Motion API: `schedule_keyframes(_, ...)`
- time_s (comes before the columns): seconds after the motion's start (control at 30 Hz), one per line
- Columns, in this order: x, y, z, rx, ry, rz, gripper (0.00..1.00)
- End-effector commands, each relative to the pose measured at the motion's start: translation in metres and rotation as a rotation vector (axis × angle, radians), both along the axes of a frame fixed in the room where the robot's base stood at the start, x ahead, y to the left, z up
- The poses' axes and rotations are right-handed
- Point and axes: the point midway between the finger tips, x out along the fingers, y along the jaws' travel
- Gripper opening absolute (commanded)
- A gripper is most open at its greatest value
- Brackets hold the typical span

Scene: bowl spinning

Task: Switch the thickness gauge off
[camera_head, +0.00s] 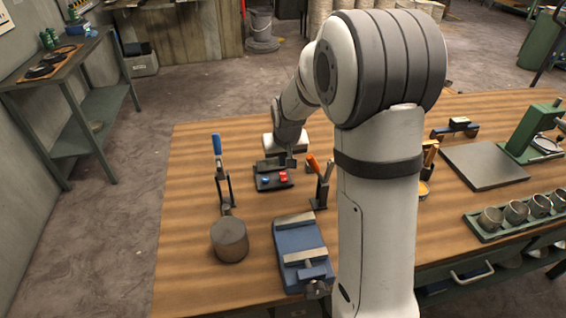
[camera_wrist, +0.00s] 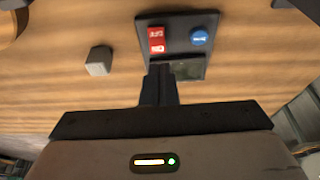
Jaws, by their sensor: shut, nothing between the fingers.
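A black control box (camera_head: 273,187) with a red button (camera_head: 283,177) and a blue button (camera_head: 265,180) sits on the wooden bench. The wrist view shows the box (camera_wrist: 178,20) closer, with the red button (camera_wrist: 157,40) on the left, the blue button (camera_wrist: 200,37) on the right and a small dark screen (camera_wrist: 188,71) at its near edge. The white marks on the buttons are too small to read. My gripper (camera_wrist: 160,70) is shut and empty, its tips just short of the red button in the picture. I cannot tell whether they touch the box.
A small grey block (camera_wrist: 98,60) lies left of the box in the wrist view. Toggle clamps with a blue handle (camera_head: 217,143) and an orange handle (camera_head: 313,163) stand either side. A blue vise (camera_head: 296,238) and a brown cylinder (camera_head: 229,240) are nearer.

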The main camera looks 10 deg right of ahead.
Motion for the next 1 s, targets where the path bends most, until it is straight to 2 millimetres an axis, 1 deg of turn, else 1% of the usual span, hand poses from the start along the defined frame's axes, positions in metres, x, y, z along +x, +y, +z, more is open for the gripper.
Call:
schedule_keyframes(0.03,-0.006,0.000,0.010,0.000,-0.005,0.000,0.00)
schedule_keyframes(0.2,-0.027,0.000,0.039,0.000,-0.005,0.000,0.00)
schedule_keyframes(0.3,-0.037,0.000,0.055,0.000,-0.004,0.000,0.00)
schedule_keyframes(0.43,-0.047,0.000,0.070,0.000,-0.003,0.000,0.00)
schedule_keyframes(0.63,-0.055,0.000,0.080,0.000,0.000,0.000,0.00)
schedule_keyframes(1.0,-0.055,0.000,0.081,0.000,0.000,0.000,0.00)
